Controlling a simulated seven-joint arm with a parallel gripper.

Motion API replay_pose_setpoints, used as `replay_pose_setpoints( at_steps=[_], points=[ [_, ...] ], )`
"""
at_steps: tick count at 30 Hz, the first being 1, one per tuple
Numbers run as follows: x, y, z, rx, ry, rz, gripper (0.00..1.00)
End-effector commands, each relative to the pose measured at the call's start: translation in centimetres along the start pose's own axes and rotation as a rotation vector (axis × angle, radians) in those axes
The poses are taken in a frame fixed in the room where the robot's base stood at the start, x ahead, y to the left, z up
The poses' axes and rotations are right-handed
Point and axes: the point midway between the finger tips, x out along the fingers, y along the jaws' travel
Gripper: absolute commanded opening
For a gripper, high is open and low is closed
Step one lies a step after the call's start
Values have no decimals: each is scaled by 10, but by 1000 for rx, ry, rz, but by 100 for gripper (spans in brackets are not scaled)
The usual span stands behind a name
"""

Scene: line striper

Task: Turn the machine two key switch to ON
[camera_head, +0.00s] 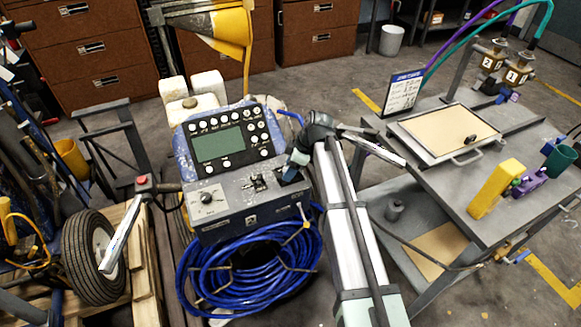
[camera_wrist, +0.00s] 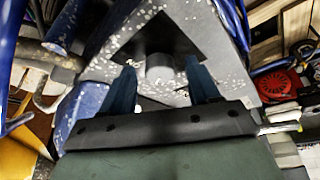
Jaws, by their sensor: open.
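The line striper marked 2 (camera_head: 251,221) stands in the middle of the head view, with a blue-edged screen panel (camera_head: 218,139) above a grey control box (camera_head: 222,214). My gripper (camera_head: 291,170) is at the right end of that box, over a dark plate. In the wrist view my gripper (camera_wrist: 161,72) is open, one blue finger on each side of a round grey switch part (camera_wrist: 160,65) on a dark square plate (camera_wrist: 178,38). Gaps show beside the part; I cannot tell how deep the fingers reach.
A black dial (camera_head: 207,198) and small toggles (camera_head: 258,182) sit left of my gripper on the box. A coiled blue hose (camera_head: 215,283) hangs below. A grey table (camera_head: 452,195) with a framed board and a yellow block (camera_head: 496,188) stands at the right.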

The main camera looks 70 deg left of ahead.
Motion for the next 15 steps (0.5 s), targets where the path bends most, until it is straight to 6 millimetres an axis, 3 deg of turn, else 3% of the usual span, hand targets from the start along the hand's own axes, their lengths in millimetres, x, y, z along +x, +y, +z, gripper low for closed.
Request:
replay_pose_setpoints(
  at_steps=[9, 15],
  points=[
    [2, 0, 0, 0, 0, 0, 60],
    [2, 0, 0, 0, 0, 0, 41]
  ],
)
